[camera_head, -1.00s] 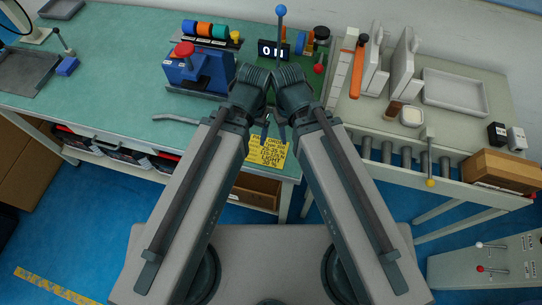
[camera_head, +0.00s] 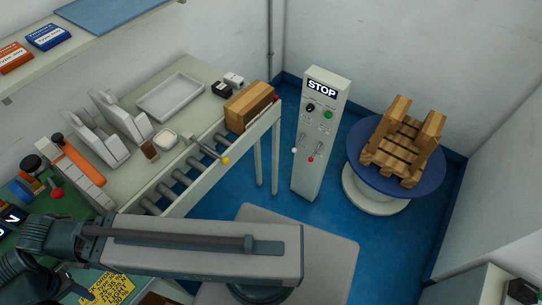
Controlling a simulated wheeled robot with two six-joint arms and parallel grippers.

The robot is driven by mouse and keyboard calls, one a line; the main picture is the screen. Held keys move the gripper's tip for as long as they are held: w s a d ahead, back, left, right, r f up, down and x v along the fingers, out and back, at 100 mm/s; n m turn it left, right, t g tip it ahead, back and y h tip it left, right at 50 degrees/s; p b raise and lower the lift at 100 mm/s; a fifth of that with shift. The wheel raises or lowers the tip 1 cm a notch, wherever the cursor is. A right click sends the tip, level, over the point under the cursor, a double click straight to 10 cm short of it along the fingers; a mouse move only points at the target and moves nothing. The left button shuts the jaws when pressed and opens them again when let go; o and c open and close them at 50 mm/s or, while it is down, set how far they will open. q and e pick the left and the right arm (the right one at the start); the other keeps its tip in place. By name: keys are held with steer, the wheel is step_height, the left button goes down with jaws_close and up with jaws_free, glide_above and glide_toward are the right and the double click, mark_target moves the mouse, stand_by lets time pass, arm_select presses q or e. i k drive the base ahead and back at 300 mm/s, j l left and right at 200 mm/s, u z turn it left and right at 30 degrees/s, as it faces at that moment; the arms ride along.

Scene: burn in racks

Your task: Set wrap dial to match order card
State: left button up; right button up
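A grey control pedestal (camera_head: 319,140) with a STOP display stands on the blue floor right of centre. A black dial (camera_head: 311,107) and a green button (camera_head: 328,115) are on its upper face. Lettering around the dial is too small to read. A yellow card (camera_head: 108,289) with black print lies at the bottom left, partly cut off by the frame edge. I cannot tell whether it is the order card. My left gripper is not in view.
A blue turntable (camera_head: 441,184) carrying a wooden pallet (camera_head: 400,145) stands right of the pedestal. White and red levers are on the pedestal's front. Blue floor shows before the pedestal.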

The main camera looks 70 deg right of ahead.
mark_target(310, 107)
steer(key=k+l+z, duration=0.1)
steer(key=z, duration=1.15)
steer(key=j+z, duration=0.2)
steer(key=z, duration=1.35)
